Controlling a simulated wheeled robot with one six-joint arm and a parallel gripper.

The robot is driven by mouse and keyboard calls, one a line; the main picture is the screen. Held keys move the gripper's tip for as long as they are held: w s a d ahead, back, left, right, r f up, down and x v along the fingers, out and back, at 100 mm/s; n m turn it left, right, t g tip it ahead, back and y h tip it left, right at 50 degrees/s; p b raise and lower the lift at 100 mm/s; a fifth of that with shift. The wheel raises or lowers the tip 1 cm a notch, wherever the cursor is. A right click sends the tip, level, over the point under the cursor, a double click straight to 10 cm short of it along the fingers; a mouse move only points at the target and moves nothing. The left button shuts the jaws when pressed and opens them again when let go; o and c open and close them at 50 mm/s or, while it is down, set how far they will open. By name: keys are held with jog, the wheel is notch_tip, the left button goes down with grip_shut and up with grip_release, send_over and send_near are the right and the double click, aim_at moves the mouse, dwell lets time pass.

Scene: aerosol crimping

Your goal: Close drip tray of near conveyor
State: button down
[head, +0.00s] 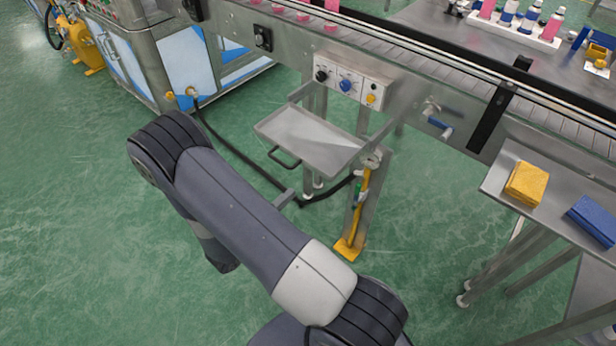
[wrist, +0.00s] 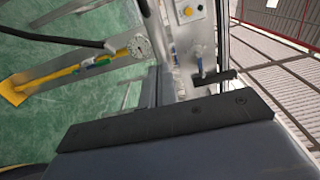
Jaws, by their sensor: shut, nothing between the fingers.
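The drip tray (head: 305,135) of the near conveyor (head: 425,95) is a shallow grey metal pan with a dark bar handle (head: 284,158) on its front edge. It sticks out from below the control panel, between side rails, and looks empty. In the head view my arm crosses in front of it and my gripper is hidden behind the arm. In the wrist view the dark end of my gripper (wrist: 165,121) fills the bottom, shut and empty. I cannot make out the tray pan there; the gripper touches nothing that I can see.
A yellow-footed post (head: 352,215) with a gauge and a black hose (head: 240,155) stand beside the tray. A blue-handled crank (head: 440,124) juts from the conveyor. A side table (head: 507,180) with yellow and blue cloths is at right.

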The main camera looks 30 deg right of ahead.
aim_at(316, 171)
jog(key=x, duration=0.9)
jog(key=shift+p, duration=0.4)
jog(key=shift+d, duration=0.1)
